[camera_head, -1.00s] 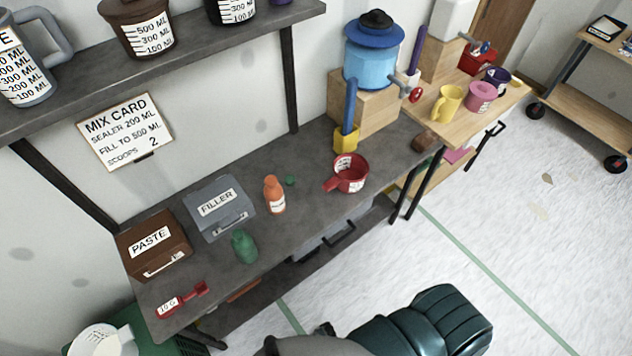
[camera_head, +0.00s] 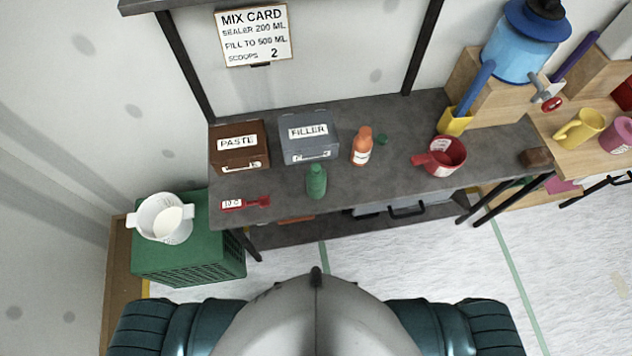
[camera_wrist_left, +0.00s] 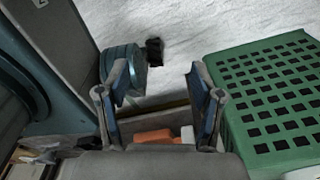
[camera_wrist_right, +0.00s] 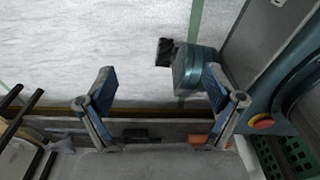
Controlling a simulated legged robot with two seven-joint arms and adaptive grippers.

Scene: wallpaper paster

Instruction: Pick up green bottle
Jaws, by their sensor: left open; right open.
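The green bottle (camera_head: 317,181) stands upright near the front edge of the grey bench (camera_head: 390,170), in front of the grey FILLER box (camera_head: 309,143). Neither gripper shows in the head view. In the left wrist view my left gripper (camera_wrist_left: 160,85) is open and empty, with the floor and a green crate around it. In the right wrist view my right gripper (camera_wrist_right: 157,85) is open and empty, with floor and a bench edge beyond it. The green bottle is not visible in either wrist view.
An orange bottle (camera_head: 362,147) and small green cap (camera_head: 382,139) stand right of the green bottle. A red cup (camera_head: 444,156) stands further right.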

